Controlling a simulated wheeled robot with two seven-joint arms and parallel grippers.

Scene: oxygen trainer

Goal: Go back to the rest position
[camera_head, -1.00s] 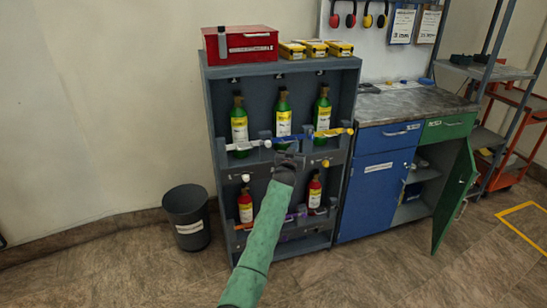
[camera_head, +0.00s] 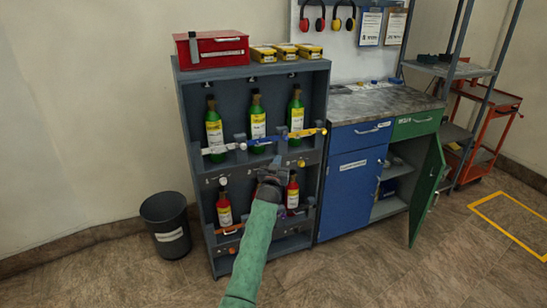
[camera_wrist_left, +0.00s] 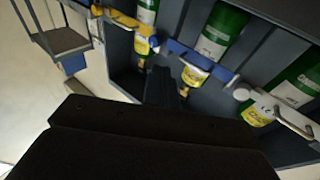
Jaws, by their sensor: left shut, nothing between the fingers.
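My left gripper (camera_head: 272,172) is dark, at the end of a green sleeved arm, in front of the middle of the grey bottle rack (camera_head: 185,150). It is shut with nothing in it. Its dark fingers (camera_wrist_left: 166,88) show in the left wrist view, in front of the rack's bottles. The upper shelf holds three green bottles (camera_head: 257,120) with yellow and white labels, behind white, blue and yellow bars. Red bottles (camera_head: 224,210) stand on the lower shelf; my gripper and arm hide part of that shelf. My right gripper is not in view.
A red box (camera_head: 212,50) and yellow boxes (camera_head: 277,56) sit on top of the rack. A dark bin (camera_head: 168,222) stands left. A blue cabinet (camera_head: 350,190) and an open green door (camera_head: 427,192) are right. The floor in front is clear.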

